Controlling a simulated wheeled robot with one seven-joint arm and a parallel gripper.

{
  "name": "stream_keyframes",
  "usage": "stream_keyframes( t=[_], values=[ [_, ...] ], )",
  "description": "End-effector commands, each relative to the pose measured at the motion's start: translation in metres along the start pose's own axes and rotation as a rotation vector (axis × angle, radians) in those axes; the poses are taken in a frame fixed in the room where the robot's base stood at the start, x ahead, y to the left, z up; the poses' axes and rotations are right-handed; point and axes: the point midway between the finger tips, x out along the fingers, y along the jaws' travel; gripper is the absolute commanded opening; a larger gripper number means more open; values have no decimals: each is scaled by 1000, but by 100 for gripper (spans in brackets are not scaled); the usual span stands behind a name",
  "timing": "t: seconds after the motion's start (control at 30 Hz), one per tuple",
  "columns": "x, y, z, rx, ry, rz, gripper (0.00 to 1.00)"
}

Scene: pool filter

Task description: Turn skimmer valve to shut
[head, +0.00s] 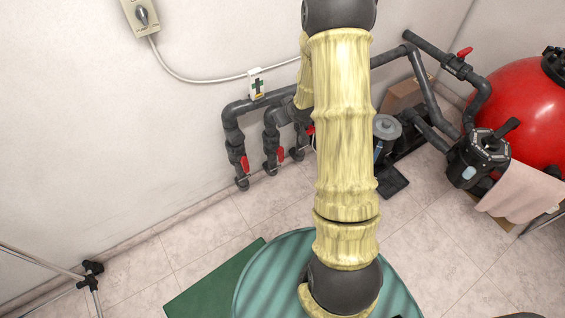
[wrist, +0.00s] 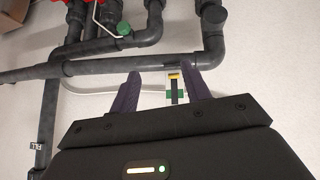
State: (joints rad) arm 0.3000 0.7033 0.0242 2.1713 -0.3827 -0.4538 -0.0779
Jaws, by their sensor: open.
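Three dark pipes drop from a wall pipe in the head view, each with a red-handled valve: left (head: 244,163), middle (head: 280,155) and right (head: 311,130), the last partly hidden by my arm. I cannot read which is the skimmer valve. My gripper (wrist: 163,84) is open and empty in the wrist view. Its two dark purple fingers point toward the wall pipe, with a small white, green and yellow tag (wrist: 176,88) showing between them. Red handle parts (wrist: 80,2) show at the top edge, beyond the fingers. In the head view my arm hides the gripper.
A red filter tank (head: 525,105) with a black multiport valve (head: 478,155) and a pink towel (head: 525,190) stands at right. A pump (head: 387,130) sits beside my arm. A control box (head: 141,17) hangs on the wall. Floor left of the pipes is clear.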

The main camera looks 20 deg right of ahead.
Motion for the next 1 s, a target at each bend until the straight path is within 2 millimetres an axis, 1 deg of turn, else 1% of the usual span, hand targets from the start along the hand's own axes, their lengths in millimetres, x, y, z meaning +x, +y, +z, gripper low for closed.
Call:
stream_keyframes(
  t=[0.03,0.07,0.1,0.17,0.2,0.27,0.3,0.37,0.4,0.47,0.5,0.57,0.6,0.67,0.7,0.8,0.9,1.0],
  values=[
    [33,5,19,-3,28,-6,47],
    [47,8,24,-8,52,-9,47],
    [65,12,32,-14,85,-15,47],
    [91,18,45,-22,132,-23,47],
    [107,21,55,-25,166,-29,47],
    [131,25,70,-28,215,-39,47],
    [146,27,81,-28,250,-45,47],
    [168,30,99,-27,301,-55,47],
    [182,31,112,-25,336,-61,47],
    [201,32,131,-20,390,-69,47],
    [213,32,144,-16,426,-75,47],
    [230,31,165,-5,482,-83,47],
    [240,31,180,2,519,-88,47],
    [254,29,203,16,577,-93,47],
    [262,26,218,25,615,-97,47],
    [278,21,256,55,712,-101,47],
    [287,14,286,83,794,-101,47],
    [289,10,303,101,848,-99,47]
  ],
)
